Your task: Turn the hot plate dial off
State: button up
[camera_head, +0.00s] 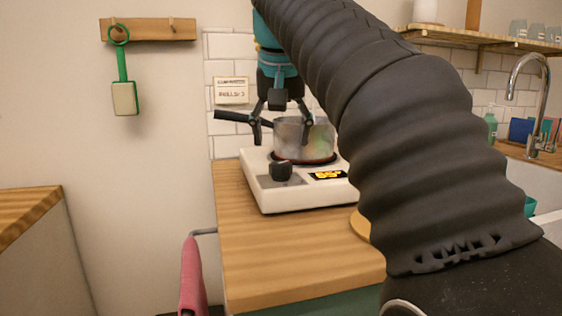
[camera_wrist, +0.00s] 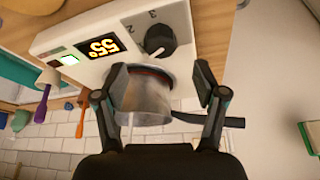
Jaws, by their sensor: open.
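The hot plate (camera_head: 264,188) is a white box on the wooden counter, with a black dial (camera_head: 280,171) on its front panel. In the wrist view the dial (camera_wrist: 160,40) shows near the top, with the marks 2 and 3 printed beside it. Which mark it points at I cannot tell. My gripper (camera_head: 282,135) is open and empty, pointing down above the hot plate, behind and above the dial. In the wrist view my gripper's fingers (camera_wrist: 160,82) are spread with the pot between them in the picture; contact is not clear.
A metal pot (camera_head: 305,138) with a dark handle (camera_head: 232,116) stands on the burner. A lit yellow display (camera_head: 328,175) is right of the dial. The counter (camera_head: 265,250) is clear in front. My arm hides the counter's right part. A sink tap (camera_head: 545,95) stands far right.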

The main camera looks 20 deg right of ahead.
aim_at(281, 163)
jog(key=x, duration=0.6)
jog(key=shift+f+b, duration=0.25)
jog(key=shift+b, duration=0.05)
jog(key=shift+c, duration=0.3)
jog(key=c, duration=1.1)
